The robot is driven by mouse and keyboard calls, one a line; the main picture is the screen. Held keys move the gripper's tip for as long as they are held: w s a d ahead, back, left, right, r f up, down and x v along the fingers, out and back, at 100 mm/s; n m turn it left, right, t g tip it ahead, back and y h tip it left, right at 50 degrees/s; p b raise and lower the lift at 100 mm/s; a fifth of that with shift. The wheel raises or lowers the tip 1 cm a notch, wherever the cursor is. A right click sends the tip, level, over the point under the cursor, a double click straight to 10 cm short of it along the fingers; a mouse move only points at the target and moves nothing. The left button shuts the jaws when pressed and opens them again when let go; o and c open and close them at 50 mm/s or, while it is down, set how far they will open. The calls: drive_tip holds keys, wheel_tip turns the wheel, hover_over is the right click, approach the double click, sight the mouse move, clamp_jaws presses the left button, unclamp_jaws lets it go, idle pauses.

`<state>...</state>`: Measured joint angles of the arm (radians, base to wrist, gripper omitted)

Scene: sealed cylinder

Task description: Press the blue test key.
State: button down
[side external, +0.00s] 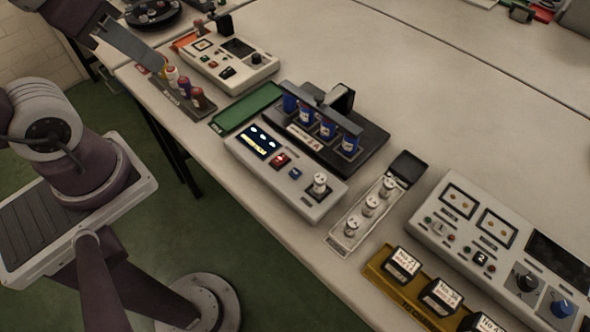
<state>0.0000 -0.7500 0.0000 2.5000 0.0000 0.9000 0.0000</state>
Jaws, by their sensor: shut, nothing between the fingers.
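The blue test key (295,174) is a small blue button on the sloping front of a white control box (250,165) near the middle of the side external view. It sits between a lit red switch (280,160) and a white knob (320,184). A dark display (259,141) with lit marks is at the box's left end. My gripper (160,66) is at the upper left, shut and empty, above or beside a rack of small bottles. It is well apart from the blue key. Its fingertips are small and hard to make out.
Behind the box, a black stand (372,150) holds several blue cylinders (326,128) under a bar. A green tray (248,108) and the bottle rack (182,97) lie to the left. A strip of white knobs (369,205) and a yellow tray (378,272) lie to the right.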

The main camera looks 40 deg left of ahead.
drive_tip(key=m+g+y, duration=0.3)
drive_tip(key=m+y, duration=0.6)
drive_tip(key=m, duration=0.4)
hover_over(298, 176)
wheel_tip(298, 176, down, 19)
drive_tip(key=shift+f, duration=4.35)
